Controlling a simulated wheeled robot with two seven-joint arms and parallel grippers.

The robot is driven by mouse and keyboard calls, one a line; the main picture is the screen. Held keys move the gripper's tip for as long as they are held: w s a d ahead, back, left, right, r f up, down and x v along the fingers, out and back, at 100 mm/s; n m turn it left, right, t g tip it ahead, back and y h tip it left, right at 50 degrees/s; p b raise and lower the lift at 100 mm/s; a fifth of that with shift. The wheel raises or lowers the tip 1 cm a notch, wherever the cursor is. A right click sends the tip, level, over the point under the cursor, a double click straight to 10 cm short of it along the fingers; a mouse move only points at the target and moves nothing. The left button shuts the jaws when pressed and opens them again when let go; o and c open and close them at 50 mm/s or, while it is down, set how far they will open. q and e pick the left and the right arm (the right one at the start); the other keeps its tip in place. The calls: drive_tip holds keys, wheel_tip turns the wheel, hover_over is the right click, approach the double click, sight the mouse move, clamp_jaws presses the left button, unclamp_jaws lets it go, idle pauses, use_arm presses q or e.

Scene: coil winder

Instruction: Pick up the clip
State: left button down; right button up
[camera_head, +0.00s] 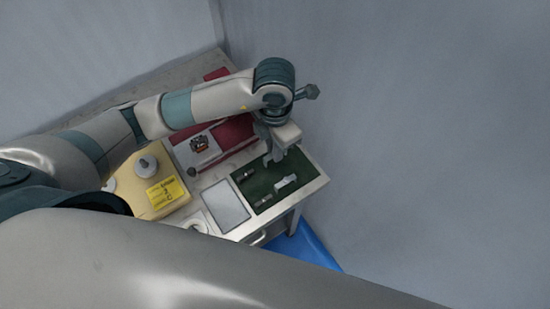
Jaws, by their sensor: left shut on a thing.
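My left gripper (274,158) reaches in from the left and points down over the far right part of the green mat (266,173). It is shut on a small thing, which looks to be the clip. The clip is mostly hidden by the fingers and too small to make out clearly. A light grey piece (286,183) lies on the mat just in front of the gripper. Small dark grey pieces lie at the mat's left side (243,176) and front (263,200). My right gripper is not in view.
A pale grey plate (226,205) lies left of the mat. A yellow-labelled beige box (150,187) and a red case (233,133) stand further left and behind. A wall rises close on the right. A blue object (305,248) is below the table's front edge.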

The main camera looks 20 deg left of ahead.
use_arm(q)
drive_tip(key=shift+r, duration=1.1)
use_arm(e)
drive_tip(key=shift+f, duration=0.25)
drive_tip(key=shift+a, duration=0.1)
